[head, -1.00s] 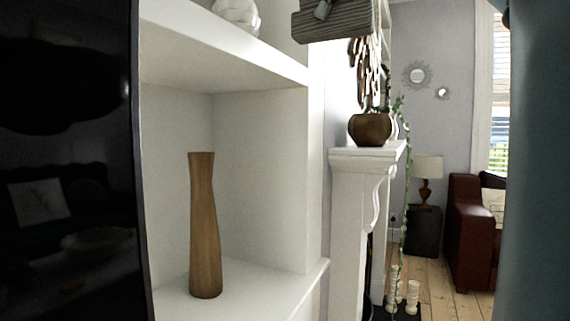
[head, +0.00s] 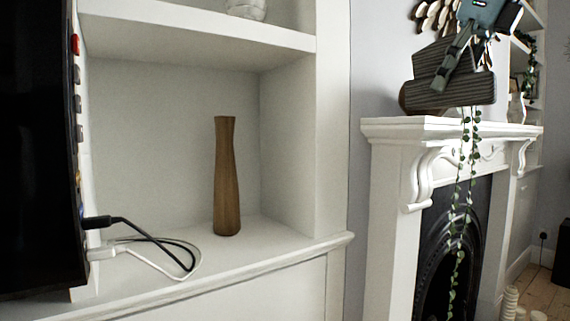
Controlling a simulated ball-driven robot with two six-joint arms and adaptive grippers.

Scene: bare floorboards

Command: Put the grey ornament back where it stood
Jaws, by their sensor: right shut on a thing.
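The grey ornament (head: 465,91) is a ribbed, blocky piece in the upper right of the head view. My right gripper (head: 447,68) comes in from the top right and is shut on it. The ornament appears in front of the white mantelpiece (head: 408,128), just above its top edge in the picture; I cannot tell whether it touches. My left gripper is not in view.
A tall wooden vase (head: 228,178) stands in the white alcove (head: 160,110). A black screen (head: 35,150) fills the left edge, with cables (head: 165,245) on the shelf beside it. A trailing plant (head: 459,205) hangs before the fireplace. The shelf around the vase has free room.

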